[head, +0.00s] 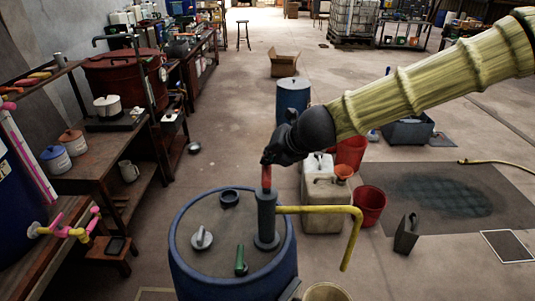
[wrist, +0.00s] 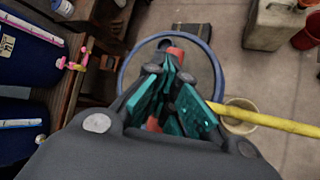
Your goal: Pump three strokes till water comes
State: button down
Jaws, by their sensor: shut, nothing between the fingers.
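A hand pump (head: 267,222) with a grey body stands upright on a blue drum (head: 190,275). Its red handle (head: 266,177) sticks up from the top, and a yellow spout (head: 320,209) runs right and bends down. My gripper (head: 268,158) is right at the top of the red handle; contact cannot be told. In the wrist view its teal fingers (wrist: 175,65) are closed together, with red of the handle (wrist: 176,52) showing just past the tips. No water is visible.
Caps and a green valve (head: 240,262) sit on the drum lid. White jerrycan (head: 320,205), red buckets (head: 370,204) and a blue barrel (head: 293,98) stand beyond the drum. A cluttered wooden bench (head: 85,165) lines the left. Floor at right is mostly open.

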jog(key=shift+f+b, duration=1.6)
jog(key=shift+f, duration=0.3)
dwell(1.9)
jog(key=shift+r, duration=0.2)
jog(key=shift+r+p, duration=2.85)
jog(key=shift+r, duration=0.65)
notch_tip(320, 180, up, 6)
jog(key=p, duration=0.4)
jog(key=shift+p, duration=0.3)
